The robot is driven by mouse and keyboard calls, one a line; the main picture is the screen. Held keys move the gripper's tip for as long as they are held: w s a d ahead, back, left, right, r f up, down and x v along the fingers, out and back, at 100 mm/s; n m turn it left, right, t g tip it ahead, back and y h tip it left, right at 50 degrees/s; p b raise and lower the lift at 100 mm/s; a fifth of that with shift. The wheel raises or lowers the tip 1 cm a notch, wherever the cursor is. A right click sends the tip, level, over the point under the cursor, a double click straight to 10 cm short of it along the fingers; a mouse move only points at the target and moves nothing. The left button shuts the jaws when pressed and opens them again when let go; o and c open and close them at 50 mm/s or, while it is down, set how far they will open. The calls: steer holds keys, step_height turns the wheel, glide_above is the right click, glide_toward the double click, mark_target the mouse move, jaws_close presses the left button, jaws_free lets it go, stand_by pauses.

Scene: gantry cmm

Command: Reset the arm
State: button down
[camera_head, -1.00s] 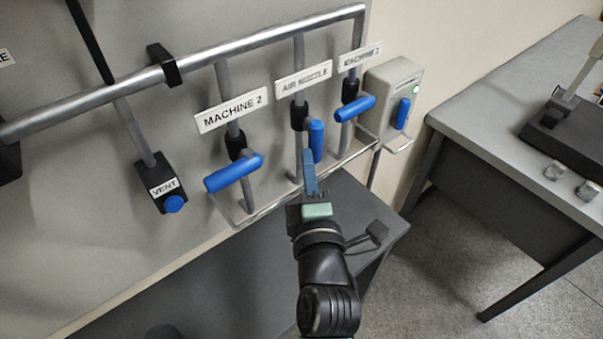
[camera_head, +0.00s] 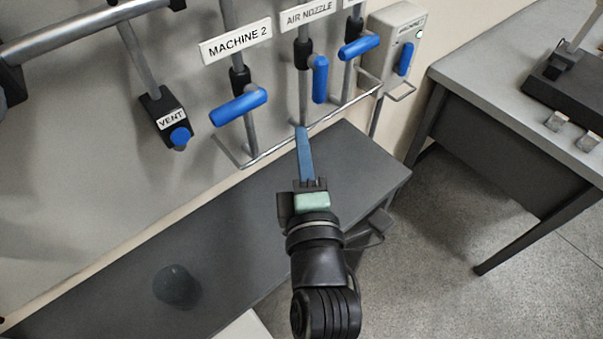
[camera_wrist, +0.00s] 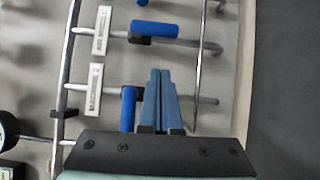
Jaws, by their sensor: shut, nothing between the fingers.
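My gripper (camera_head: 303,135) is in the middle of the head view, its blue fingers together and empty. It is in front of the pipe rack and below the air nozzle valve's blue handle (camera_head: 320,79), apart from it. That handle hangs vertically under the AIR NOZZLE label (camera_head: 308,13). In the wrist view the closed fingers (camera_wrist: 162,75) point toward the pipes, with blue handles beyond them.
The MACHINE 2 handle (camera_head: 239,107) lies crosswise to the left, another blue handle (camera_head: 359,47) to the right. A horizontal rail (camera_head: 275,150) runs below. The dark bench (camera_head: 235,215) holds a dark round object (camera_head: 177,287). A grey table (camera_head: 480,75) stands right.

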steer(key=s, duration=0.4)
steer(key=shift+b, duration=0.35)
steer(key=shift+s+r, duration=0.1)
steer(key=s+a+r+m+t+p, duration=0.1)
steer(key=r+m+t, duration=0.3)
steer(key=r, duration=1.7)
steer(key=s+a+r+m+t+p, duration=0.1)
steer(key=r+m+t, duration=0.4)
steer(key=r+m, duration=0.9)
steer(key=shift+s+a+r+m+h+p, duration=0.3)
steer(key=shift+s+r+p, duration=0.65)
steer(key=shift+r, duration=2.85)
steer(key=shift+s+d, duration=0.1)
